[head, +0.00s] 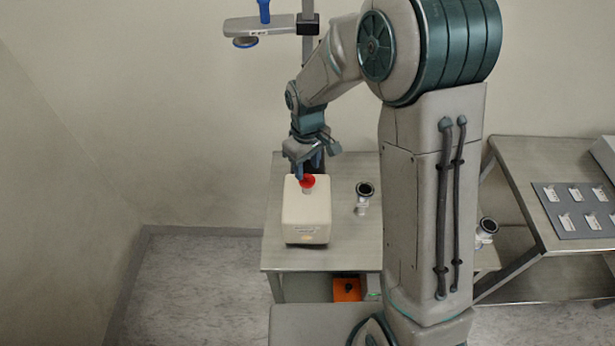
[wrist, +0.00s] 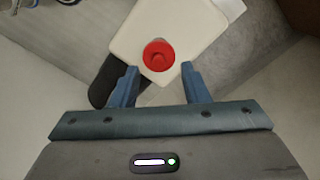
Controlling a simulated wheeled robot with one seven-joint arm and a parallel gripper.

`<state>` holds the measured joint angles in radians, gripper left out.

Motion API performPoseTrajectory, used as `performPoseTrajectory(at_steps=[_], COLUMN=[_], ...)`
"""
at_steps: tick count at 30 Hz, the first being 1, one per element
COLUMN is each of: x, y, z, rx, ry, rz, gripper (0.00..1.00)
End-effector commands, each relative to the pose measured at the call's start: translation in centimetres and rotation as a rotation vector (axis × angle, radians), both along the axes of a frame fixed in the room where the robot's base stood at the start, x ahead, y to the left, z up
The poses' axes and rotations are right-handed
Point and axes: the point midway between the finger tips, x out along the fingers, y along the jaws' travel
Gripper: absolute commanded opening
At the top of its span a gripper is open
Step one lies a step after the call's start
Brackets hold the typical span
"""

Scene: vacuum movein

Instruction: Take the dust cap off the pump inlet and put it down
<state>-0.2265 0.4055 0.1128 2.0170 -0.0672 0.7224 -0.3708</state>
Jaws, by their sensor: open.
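The red dust cap (head: 307,182) sits on the inlet on top of the cream, box-shaped pump (head: 306,215). The pump stands on the grey table (head: 345,250). In the wrist view the red cap (wrist: 158,55) is round and lies just beyond my fingertips, roughly centred between them, over the pump's pale top (wrist: 190,25). My gripper (head: 308,172) is above the pump, close to the cap. In the wrist view my gripper (wrist: 158,70) is open with nothing between its blue fingers. The exact height gap to the cap is hard to tell.
A flanged metal fitting (head: 364,197) stands on the table right of the pump. A stand arm with a blue-rimmed disc (head: 245,42) is at the upper left. A side table (head: 530,180) holds a dark tray (head: 580,228) with several small parts. Table space in front of the pump is clear.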

Motion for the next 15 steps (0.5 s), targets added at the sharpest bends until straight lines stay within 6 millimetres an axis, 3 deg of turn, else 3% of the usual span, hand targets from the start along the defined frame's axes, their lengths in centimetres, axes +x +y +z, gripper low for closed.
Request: performPoseTrajectory(at_steps=[6,15], x=[0.0,0.1], y=[-0.1,-0.1], z=[-2.6,-3.0], rx=[-0.001,0.0], ry=[0.002,0.0], rz=[0.0,0.0], gripper=[0.41,0.41])
